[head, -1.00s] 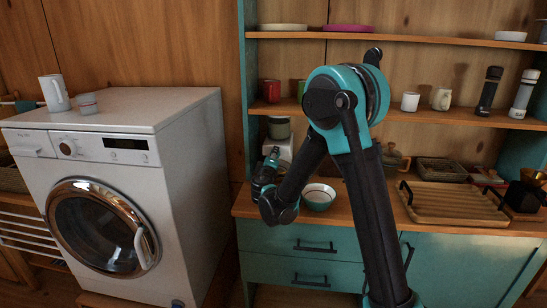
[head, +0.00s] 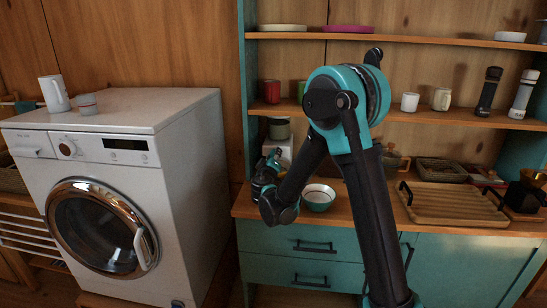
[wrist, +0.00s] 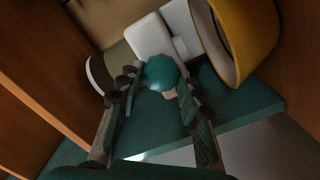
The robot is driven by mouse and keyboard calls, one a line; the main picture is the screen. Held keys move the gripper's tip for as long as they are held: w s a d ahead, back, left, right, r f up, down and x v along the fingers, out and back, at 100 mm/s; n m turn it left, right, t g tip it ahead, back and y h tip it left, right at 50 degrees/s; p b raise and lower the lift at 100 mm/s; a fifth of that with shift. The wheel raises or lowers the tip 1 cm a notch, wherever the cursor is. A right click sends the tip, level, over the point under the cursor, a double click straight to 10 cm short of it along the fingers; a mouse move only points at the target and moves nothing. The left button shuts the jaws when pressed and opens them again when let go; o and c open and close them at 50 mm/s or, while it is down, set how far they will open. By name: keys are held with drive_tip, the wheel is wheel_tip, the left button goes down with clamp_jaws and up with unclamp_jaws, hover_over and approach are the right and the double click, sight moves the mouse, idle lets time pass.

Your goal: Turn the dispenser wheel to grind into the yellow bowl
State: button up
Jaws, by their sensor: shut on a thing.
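The white dispenser (head: 284,147) stands at the left end of the counter, partly behind my arm, with a grey-green container (head: 279,128) on top. In the wrist view its white body (wrist: 151,35) is at the top middle. A round teal knob (wrist: 160,71), which looks like the wheel's handle, sits between my fingers. My gripper (wrist: 161,84) is shut on it, one finger on each side. In the head view my gripper (head: 273,157) is in front of the dispenser. The yellow bowl (wrist: 241,42) is at the wrist view's upper right, close to the dispenser; I cannot make it out in the head view.
A white-and-teal bowl (head: 318,198) stands on the counter right of my forearm. A wooden tray (head: 453,202) lies farther right. Shelves with cups and mills are above. A white washing machine (head: 110,190) stands to the left.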

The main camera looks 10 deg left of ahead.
drive_tip(key=o, duration=1.2)
drive_tip(key=shift+c, duration=0.2)
drive_tip(key=shift+s, duration=0.1)
drive_tip(key=s, duration=1.2)
drive_tip(key=shift+a, duration=0.15)
